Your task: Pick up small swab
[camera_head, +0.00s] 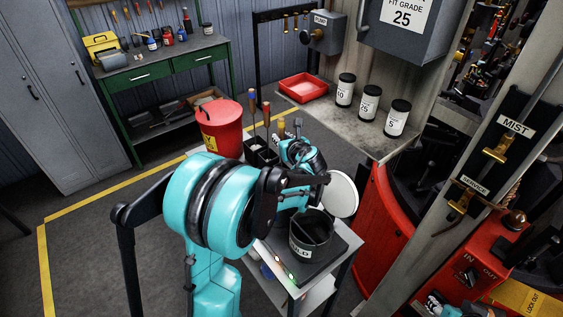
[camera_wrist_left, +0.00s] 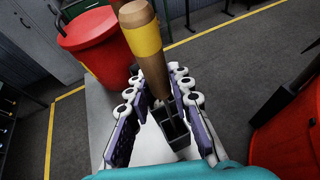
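A tool with a brown handle and a yellow band (camera_wrist_left: 146,40) stands upright between the fingers of my left gripper (camera_wrist_left: 157,82) in the left wrist view. Its lower end meets a dark narrow part (camera_wrist_left: 172,125) below. Whether this is the small swab I cannot tell. The fingers stand on both sides of the handle, with gaps between the pads; firm contact does not show.
A red bucket (camera_head: 222,130) stands left of the holder. A dark round mould pot (camera_head: 311,235) and a pale disc (camera_head: 341,194) are at the cart's right. A shelf with labelled jars (camera_head: 369,103) and a red tray (camera_head: 303,88) is behind. The grey floor at left is clear.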

